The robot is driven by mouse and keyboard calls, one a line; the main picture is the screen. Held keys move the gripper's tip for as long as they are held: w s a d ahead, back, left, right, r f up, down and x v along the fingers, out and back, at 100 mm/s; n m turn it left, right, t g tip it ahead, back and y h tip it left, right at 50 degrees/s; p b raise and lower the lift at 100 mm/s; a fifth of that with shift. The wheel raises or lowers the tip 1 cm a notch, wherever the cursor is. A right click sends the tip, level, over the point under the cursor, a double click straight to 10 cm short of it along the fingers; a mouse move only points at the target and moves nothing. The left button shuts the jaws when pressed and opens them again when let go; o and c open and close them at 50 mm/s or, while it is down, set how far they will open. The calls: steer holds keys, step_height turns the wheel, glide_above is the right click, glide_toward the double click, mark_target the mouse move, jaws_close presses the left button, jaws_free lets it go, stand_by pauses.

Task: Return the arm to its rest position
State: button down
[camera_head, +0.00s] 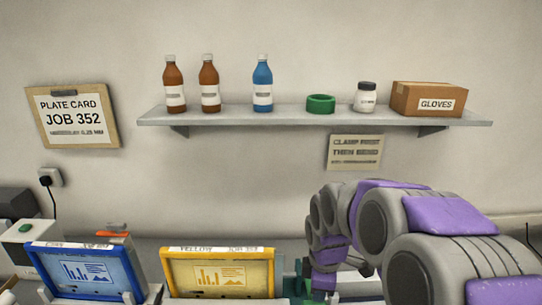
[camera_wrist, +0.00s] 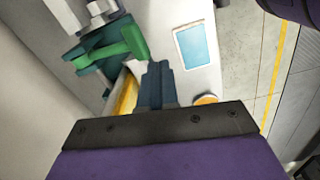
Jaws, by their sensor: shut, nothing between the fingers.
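My arm (camera_head: 400,235), grey with purple covers, reaches in from the lower right of the head view and bends down at its far end. My gripper (camera_wrist: 158,70) shows in the wrist view as dark blue-grey fingers closed together, with nothing between them. It points over a white surface (camera_wrist: 190,92), beside a green clamp-like part (camera_wrist: 122,45) and a yellow edge (camera_wrist: 127,95). I cannot tell whether it touches anything. In the head view the fingertips cannot be made out clearly.
A blue-framed unit (camera_head: 85,272) and a yellow-framed unit (camera_head: 218,273) stand left of my arm. A wall shelf (camera_head: 315,115) above holds bottles, a green ring, a jar and a gloves box (camera_head: 428,99). Bare floor (camera_wrist: 235,45) shows right in the wrist view.

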steer(key=s+d+f+m+g+b, duration=0.2)
steer(key=s+m+b, duration=0.2)
steer(key=s+m, duration=1.1)
steer(key=s, duration=1.3)
steer(key=shift+m, duration=0.4)
steer(key=shift+d, duration=0.1)
